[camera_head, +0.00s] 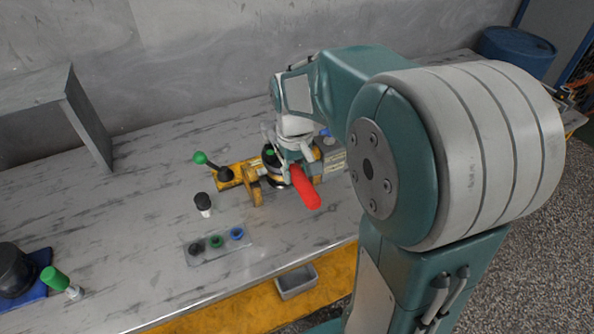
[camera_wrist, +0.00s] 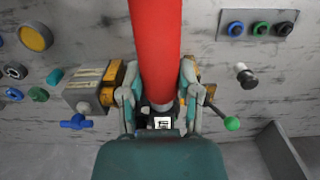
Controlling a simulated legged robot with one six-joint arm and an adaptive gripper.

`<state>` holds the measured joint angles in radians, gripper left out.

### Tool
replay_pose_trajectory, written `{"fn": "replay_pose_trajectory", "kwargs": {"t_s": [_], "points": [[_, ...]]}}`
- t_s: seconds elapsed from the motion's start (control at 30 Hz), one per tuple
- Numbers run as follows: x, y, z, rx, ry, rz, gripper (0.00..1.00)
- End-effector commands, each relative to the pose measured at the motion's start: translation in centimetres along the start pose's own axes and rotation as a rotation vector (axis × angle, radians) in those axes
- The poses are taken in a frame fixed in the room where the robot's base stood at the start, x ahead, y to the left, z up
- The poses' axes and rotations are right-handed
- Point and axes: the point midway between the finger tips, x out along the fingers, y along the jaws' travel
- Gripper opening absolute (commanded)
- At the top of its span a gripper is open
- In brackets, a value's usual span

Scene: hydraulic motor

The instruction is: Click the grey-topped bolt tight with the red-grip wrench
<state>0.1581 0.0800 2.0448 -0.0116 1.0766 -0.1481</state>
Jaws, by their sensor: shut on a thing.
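My gripper (camera_head: 288,160) is over the hydraulic motor on the bench, shut on the red-grip wrench (camera_head: 305,187). The red grip sticks out from the fingers toward the front of the bench. In the wrist view the red grip (camera_wrist: 155,45) runs up between the two fingers (camera_wrist: 160,88). The motor has yellow brackets (camera_head: 254,184) and a grey block (camera_head: 332,160); this block also shows in the wrist view (camera_wrist: 84,95). The wrench head and the grey-topped bolt cannot be made out; the gripper and grip cover the middle of the motor.
A green-knobbed lever (camera_head: 201,158) rises left of the motor. A green-topped piece (camera_head: 58,281) lies far left. The bench (camera_head: 130,215) is bare between them.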

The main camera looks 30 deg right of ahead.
Motion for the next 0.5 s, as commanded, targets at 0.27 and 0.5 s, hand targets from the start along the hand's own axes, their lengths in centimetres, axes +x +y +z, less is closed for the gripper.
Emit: {"fn": "replay_pose_trajectory", "kwargs": {"t_s": [0.27, 0.5], "points": [[0.43, 0.01, -0.07, 0.0, 0.001, 0.0, 0.0], [0.81, 0.0, -0.09, -0.001, 0.001, 0.0, 0.0]]}}
